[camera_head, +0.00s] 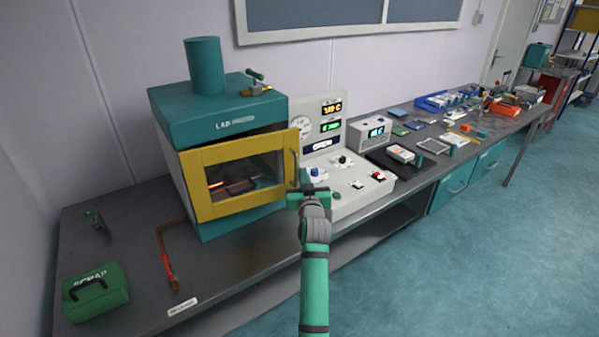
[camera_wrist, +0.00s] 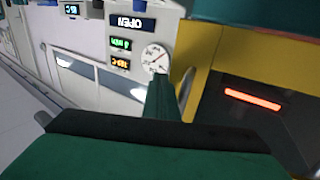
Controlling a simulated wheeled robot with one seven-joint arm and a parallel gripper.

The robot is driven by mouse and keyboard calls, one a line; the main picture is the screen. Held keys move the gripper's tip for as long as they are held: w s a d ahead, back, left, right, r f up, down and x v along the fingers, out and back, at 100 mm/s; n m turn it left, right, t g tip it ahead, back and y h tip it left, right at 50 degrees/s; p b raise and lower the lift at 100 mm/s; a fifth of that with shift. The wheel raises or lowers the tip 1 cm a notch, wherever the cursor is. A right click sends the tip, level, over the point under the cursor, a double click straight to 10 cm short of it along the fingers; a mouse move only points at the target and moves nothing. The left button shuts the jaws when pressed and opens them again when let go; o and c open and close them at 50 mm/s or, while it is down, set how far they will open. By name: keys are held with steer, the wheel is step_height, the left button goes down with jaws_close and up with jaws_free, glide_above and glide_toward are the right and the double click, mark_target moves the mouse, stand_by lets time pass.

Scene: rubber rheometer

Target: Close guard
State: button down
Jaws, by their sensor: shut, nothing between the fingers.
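The guard (camera_head: 245,205) is a yellow-framed door with a clear window on the front of the teal lab press (camera_head: 205,105). Its right edge stands out past the press body, so it looks slightly ajar. A grey upright handle (camera_head: 294,169) is at its right side. My gripper (camera_head: 307,193) is shut and empty, just right of and below the handle; contact cannot be told. In the wrist view, a green finger (camera_wrist: 160,100) stands in front of part of the handle (camera_wrist: 186,86), beside the yellow frame (camera_wrist: 207,58). A display (camera_wrist: 132,23) there reads OPEN upside down.
A red-orange glow (camera_wrist: 252,99) shows inside the press. A control panel (camera_head: 350,190) with knobs stands right of the press. A green scrap box (camera_head: 96,292) and a red-handled bent tool (camera_head: 168,265) are on the bench at left. The floor (camera_head: 450,270) at right is clear.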

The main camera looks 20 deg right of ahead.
steer(key=s+d, duration=0.2)
steer(key=s, duration=0.6)
steer(key=c, duration=2.1)
jaws_free()
steer(key=shift+a, duration=0.15)
steer(key=s+a+r+n+y, duration=0.1)
steer(key=s+a+r+y, duration=0.1)
steer(key=s+a+r, duration=0.4)
steer(key=shift+t, duration=0.3)
steer(key=w, duration=0.3)
steer(key=w+f, duration=0.1)
steer(key=w, duration=0.6)
steer(key=shift+w+d+f, duration=0.2)
steer(key=shift+w+d, duration=0.15)
steer(key=shift+w, duration=0.05)
steer(key=shift+c, duration=0.4)
jaws_close()
